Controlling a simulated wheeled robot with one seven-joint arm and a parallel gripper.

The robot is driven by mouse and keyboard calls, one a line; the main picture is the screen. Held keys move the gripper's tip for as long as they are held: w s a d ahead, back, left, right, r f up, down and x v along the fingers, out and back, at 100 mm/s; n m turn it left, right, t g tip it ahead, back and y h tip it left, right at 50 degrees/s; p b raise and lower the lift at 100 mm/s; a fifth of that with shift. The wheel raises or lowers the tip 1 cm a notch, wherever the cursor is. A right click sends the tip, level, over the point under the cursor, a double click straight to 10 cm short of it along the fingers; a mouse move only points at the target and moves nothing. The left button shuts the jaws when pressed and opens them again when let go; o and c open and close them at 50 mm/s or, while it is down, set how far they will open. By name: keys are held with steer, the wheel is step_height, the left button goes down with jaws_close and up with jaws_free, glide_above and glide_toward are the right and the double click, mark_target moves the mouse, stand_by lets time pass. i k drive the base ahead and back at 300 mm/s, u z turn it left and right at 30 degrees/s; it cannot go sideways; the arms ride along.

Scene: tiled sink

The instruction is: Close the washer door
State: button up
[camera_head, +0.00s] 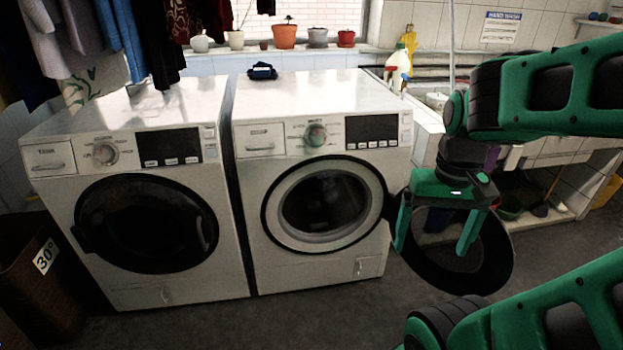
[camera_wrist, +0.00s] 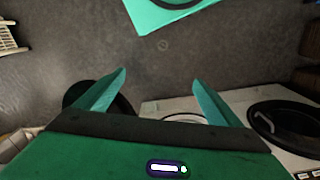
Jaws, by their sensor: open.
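The right washer (camera_head: 300,95) is white, and its round drum opening (camera_head: 325,200) is uncovered. Its door (camera_head: 492,268), a dark disc with a black rim, stands swung wide open to the right of the opening. My gripper (camera_head: 430,248) is green, open and empty, with its fingers pointing down in front of the door and covering part of it. I cannot tell whether a finger touches the door. In the wrist view my gripper (camera_wrist: 158,82) has its fingers spread. A dark round shape, probably the door, lies partly behind the left finger.
The left washer (camera_head: 130,115) has its dark round door shut. A dark blue item (camera_head: 262,71) lies on the right washer. A brown basket (camera_head: 40,285) stands at the left, and a tiled sink bench (camera_head: 550,150) at the right. The floor in front of the washers is clear.

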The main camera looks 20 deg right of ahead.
mark_target(434, 235)
steer(key=k, duration=1.15)
steer(key=z, duration=0.85)
steer(key=i, duration=1.6)
steer(key=z, duration=0.3)
